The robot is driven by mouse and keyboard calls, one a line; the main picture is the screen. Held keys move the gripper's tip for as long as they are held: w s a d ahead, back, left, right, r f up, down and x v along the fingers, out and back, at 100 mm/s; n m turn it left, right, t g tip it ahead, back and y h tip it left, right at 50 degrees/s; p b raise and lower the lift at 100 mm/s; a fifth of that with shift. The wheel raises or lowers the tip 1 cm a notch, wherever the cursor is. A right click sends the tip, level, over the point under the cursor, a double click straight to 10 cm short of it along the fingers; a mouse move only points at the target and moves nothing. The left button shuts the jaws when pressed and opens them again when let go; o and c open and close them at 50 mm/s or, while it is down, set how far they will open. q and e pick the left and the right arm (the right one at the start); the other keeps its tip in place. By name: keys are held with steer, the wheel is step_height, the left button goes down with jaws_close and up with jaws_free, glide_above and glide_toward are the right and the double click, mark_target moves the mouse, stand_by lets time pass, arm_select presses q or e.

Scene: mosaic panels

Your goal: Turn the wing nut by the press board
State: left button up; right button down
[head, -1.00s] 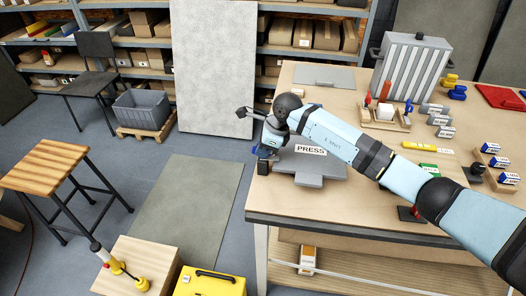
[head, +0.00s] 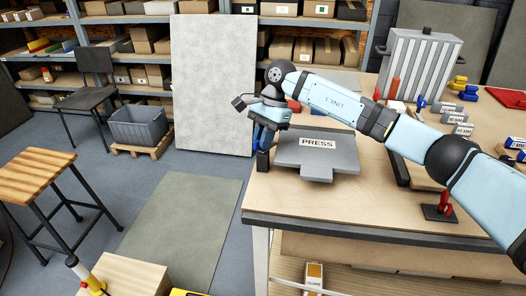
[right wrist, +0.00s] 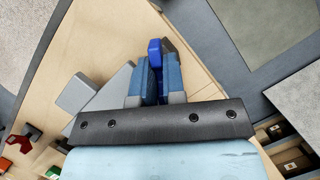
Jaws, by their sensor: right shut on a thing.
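The grey press board (head: 318,164), labelled PRESS, lies near the left edge of the wooden workbench. It also shows in the right wrist view (right wrist: 108,94), left of the fingers. The bright blue wing nut (head: 263,139) is just off the board's left side, above a dark block. In the right wrist view the wing nut (right wrist: 154,47) sticks out between the fingertips. My right gripper (head: 268,122) reaches down from above and is shut on the wing nut, its fingers hiding most of it. My left gripper is not in view.
A grey ribbed case (head: 418,66) stands at the back of the workbench (head: 300,226). A red clamp-like part on a dark base (head: 440,209) and several labelled boxes are at the right. A stool (head: 38,173) and floor mat (head: 183,232) lie left of the bench.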

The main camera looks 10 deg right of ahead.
steer(key=shift+f+n+h+b, duration=0.25)
steer(key=shift+n+h+b, duration=0.05)
steer(key=shift+n+b, duration=0.7)
steer(key=shift+r+n+g+h+b, duration=0.1)
steer(key=shift+n+g+h+b, duration=0.3)
steer(key=shift+n+b, duration=0.75)
steer(key=shift+r+n+g+h+b, duration=0.1)
steer(key=shift+n+g+h+b, duration=0.2)
steer(key=shift+n+b, duration=0.55)
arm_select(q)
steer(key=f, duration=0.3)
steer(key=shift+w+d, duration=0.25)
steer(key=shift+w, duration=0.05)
arm_select(e)
steer(key=shift+n, duration=0.3)
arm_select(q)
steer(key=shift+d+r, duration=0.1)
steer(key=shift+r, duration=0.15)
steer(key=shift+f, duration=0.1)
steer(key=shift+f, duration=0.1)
arm_select(e)
steer(key=c, duration=1.2)
jaws_free()
steer(key=shift+r, duration=0.15)
